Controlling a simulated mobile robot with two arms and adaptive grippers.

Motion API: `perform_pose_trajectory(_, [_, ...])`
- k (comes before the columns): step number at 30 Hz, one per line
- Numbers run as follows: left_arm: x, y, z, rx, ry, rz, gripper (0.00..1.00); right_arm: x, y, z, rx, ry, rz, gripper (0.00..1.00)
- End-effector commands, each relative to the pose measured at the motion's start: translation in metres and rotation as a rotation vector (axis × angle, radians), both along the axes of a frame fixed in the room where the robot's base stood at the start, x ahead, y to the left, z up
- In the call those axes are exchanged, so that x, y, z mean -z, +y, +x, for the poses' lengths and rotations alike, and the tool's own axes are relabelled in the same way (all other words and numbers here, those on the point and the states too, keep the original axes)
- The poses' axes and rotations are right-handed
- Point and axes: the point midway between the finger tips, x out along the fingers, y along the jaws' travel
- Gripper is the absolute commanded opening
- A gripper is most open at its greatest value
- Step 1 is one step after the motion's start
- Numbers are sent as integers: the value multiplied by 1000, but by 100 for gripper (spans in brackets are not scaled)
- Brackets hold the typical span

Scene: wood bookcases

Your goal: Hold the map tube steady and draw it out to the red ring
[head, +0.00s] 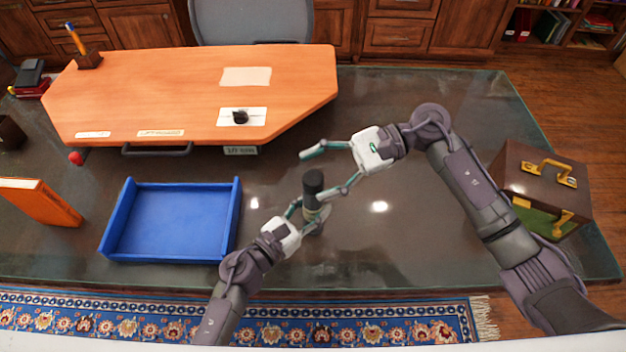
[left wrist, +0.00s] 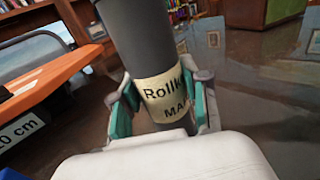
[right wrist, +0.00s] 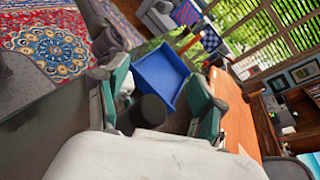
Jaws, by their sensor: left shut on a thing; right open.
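The map tube (head: 313,184) is a dark grey cylinder standing roughly upright on the glass-topped table. In the left wrist view (left wrist: 140,35) it has a cream label with partly hidden print. My left gripper (head: 308,211) is shut on the tube at the label, in its lower part. My right gripper (head: 318,174) is open, its fingers spread near the tube's upper end. In the right wrist view the dark end of the tube (right wrist: 150,111) shows between the open fingers, nearer one finger. No red ring shows on the visible part of the tube.
A blue tray (head: 170,220) and an orange book (head: 40,201) are on the left. An orange raised board (head: 190,95) with a small black knob (head: 240,117) lies behind. A brown case (head: 545,180) stands at the right. The glass (head: 420,245) front right is bare.

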Motion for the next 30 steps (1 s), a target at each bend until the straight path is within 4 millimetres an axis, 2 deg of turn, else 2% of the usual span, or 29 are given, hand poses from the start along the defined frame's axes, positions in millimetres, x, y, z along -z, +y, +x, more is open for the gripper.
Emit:
perform_pose_trajectory(1, [0,0,0,0,1,1,4,12,-15,2,76,85,42,69])
perform_pose_trajectory(3, [0,0,0,0,1,1,4,23,-36,6,173,183,94,69])
perform_pose_trajectory(9, [0,0,0,0,1,1,4,49,-87,10,378,375,189,69])
perform_pose_trajectory(14, [0,0,0,0,0,0,4,58,-104,11,446,433,217,69])
perform_pose_trajectory(17, [0,0,0,0,0,0,4,59,-99,12,453,442,223,69])
perform_pose_trajectory(20, [0,0,0,0,0,0,4,59,-84,13,452,441,224,69])
perform_pose_trajectory(30, [0,0,0,0,0,0,4,58,-17,20,450,440,223,69])
